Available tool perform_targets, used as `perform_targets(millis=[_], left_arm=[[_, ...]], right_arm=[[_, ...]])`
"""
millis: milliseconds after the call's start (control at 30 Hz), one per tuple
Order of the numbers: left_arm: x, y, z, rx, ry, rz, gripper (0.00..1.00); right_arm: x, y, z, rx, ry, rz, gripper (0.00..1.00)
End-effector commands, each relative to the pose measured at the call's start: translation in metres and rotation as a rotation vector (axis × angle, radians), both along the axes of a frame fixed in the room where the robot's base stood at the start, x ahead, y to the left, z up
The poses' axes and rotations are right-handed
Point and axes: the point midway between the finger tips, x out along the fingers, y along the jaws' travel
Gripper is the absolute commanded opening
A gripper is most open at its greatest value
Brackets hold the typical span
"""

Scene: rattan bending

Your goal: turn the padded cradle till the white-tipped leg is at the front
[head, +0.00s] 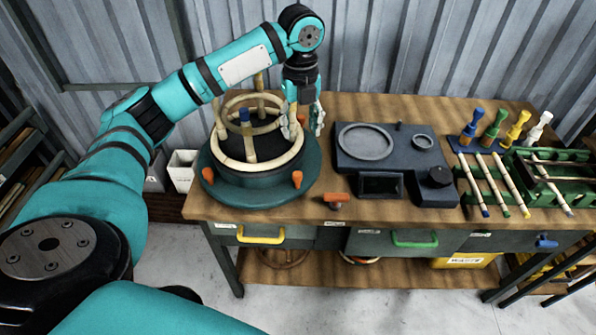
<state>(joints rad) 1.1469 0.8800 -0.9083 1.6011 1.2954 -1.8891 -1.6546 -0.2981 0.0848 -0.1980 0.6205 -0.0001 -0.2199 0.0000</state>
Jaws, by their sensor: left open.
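The padded cradle (227,179) is a round dark pad on a teal turntable at the left of the bench, holding a pale rattan frame with rings and upright legs. A blue-tipped leg (245,118) stands toward the front. Another leg (259,82) stands at the back. A third leg (292,96) is at the right, partly behind my gripper. I cannot make out a white tip on any leg. My left gripper (303,126) points down, open, at the right side of the frame, close to the right leg; I cannot tell whether they touch. My right gripper is out of view.
Orange knobs (297,179) stick up around the turntable rim. An orange-handled tool (336,199) lies at the bench's front edge. Right of it stand a dark device (388,165), a green rack (560,165) with colour-tipped sticks, and several coloured-handled tools (492,125). A corrugated wall is behind.

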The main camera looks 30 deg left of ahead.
Motion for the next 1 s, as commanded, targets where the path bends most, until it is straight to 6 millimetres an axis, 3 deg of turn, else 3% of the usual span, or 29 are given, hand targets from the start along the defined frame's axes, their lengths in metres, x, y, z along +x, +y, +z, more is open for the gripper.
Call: perform_targets(millis=[100,267,800,1000], left_arm=[[-0.002,0.009,0.013,0.001,0.009,-0.033,0.49],[-0.003,0.010,0.003,0.000,0.014,-0.039,0.49],[-0.003,0.009,-0.109,0.000,0.013,-0.038,0.49],[-0.003,0.009,-0.142,-0.001,0.011,-0.037,0.49]], right_arm=[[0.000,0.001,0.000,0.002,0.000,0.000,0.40],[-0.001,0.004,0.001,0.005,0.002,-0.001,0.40],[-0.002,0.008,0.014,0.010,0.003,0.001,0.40],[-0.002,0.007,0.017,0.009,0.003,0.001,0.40]])
